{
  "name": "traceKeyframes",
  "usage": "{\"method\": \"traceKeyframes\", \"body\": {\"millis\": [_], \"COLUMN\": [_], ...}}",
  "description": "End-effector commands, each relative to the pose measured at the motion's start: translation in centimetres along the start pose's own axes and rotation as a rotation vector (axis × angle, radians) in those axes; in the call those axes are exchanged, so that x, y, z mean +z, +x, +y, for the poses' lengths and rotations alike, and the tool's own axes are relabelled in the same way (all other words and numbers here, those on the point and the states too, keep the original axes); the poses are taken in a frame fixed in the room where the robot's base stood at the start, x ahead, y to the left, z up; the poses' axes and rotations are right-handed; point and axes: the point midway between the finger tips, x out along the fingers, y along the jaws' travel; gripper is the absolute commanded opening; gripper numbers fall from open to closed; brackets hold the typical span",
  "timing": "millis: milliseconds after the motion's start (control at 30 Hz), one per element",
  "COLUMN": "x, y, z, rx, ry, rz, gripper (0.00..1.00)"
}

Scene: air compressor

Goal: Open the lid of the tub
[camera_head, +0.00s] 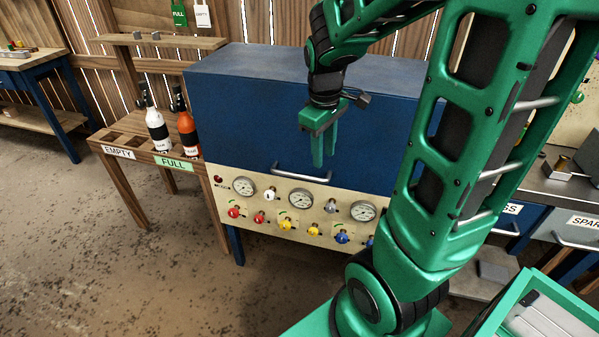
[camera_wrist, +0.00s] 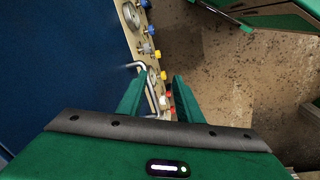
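A large blue box (camera_head: 255,115) stands in the middle of the head view, above a cream gauge panel. It appears to be the tub, with its blue cover down. A grey bar handle (camera_head: 302,175) sits low on its front; it also shows in the wrist view (camera_wrist: 152,88). My gripper (camera_head: 323,163) points down in front of the blue face, just above the handle. In the wrist view its two green fingers (camera_wrist: 158,88) are apart, with the handle showing beyond and between their tips. I cannot tell whether they touch it.
The cream panel (camera_head: 255,212) below carries gauges and coloured knobs. A wooden stand (camera_head: 140,170) at left holds a white bottle (camera_head: 157,130) and an orange bottle (camera_head: 188,132). Drawers (camera_head: 572,228) stand at right. The floor (camera_head: 110,260) at front left is clear.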

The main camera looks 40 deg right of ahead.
Motion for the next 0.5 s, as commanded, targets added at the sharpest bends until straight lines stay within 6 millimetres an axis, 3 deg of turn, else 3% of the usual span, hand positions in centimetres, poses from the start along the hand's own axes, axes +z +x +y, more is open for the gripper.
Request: {"method": "traceKeyframes", "body": {"millis": [100,200,333,500], "x": [-4.1,-6.4,-8.0,-8.5], "y": [1.6,2.6,3.4,4.6], "z": [0.5,0.8,0.8,1.0], "rx": [0.025,0.041,0.052,0.056], "ry": [-0.188,-0.3,-0.382,-0.405], "rz": [0.011,0.02,0.026,0.027], "gripper": [0.33,0.33,0.33,0.33]}}
